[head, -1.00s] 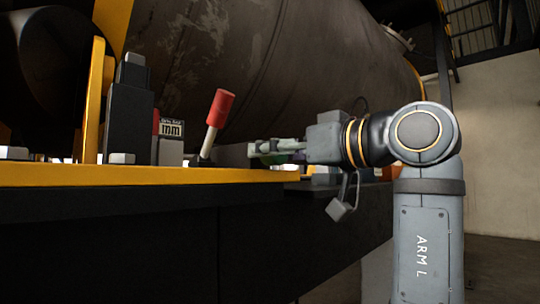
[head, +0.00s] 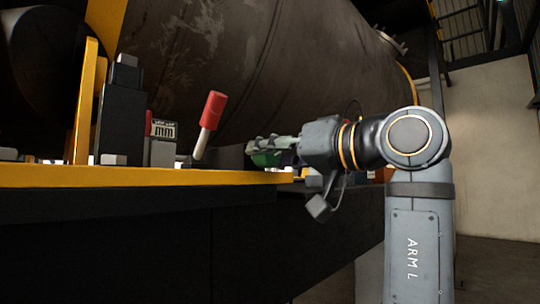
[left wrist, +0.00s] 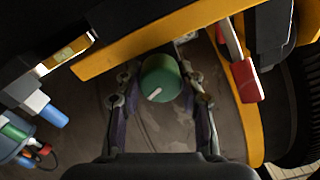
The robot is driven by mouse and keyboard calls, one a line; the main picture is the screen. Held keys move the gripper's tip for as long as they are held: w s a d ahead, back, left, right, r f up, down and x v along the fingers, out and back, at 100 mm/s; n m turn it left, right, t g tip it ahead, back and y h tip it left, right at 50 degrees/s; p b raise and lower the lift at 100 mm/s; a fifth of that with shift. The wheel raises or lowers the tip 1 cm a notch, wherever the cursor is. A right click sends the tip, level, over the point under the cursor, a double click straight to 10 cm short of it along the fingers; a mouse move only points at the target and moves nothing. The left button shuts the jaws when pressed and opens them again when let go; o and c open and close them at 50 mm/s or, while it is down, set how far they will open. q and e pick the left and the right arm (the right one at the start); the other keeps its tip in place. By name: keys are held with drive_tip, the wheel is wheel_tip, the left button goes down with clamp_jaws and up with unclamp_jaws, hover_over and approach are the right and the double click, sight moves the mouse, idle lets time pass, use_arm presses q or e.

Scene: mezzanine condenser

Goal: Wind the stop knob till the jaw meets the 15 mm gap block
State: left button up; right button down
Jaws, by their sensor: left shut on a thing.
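The stop knob (left wrist: 160,77) is a green round knob with a white pointer line, which points to the lower left in the left wrist view. My left gripper (left wrist: 160,80) is shut on it, one finger on each side. In the head view the green knob (head: 266,158) shows partly under the fingers of my left gripper (head: 268,150), at the bench's right end. A small block or plate marked "mm" (head: 164,129) stands above a grey block (head: 162,153); its upper lettering is too small to read. I cannot make out the jaw or its gap. My right gripper is out of view.
A red-handled lever (head: 210,110) leans up between the grey block and my left gripper. A dark upright block (head: 121,120) and a yellow upright plate (head: 86,100) stand farther left. A large brown tank (head: 250,70) fills the background behind the yellow bench edge (head: 130,176).

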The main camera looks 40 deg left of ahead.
use_arm(q)
drive_tip(key=o, duration=1.2)
wheel_tip(320, 180, up, 10)
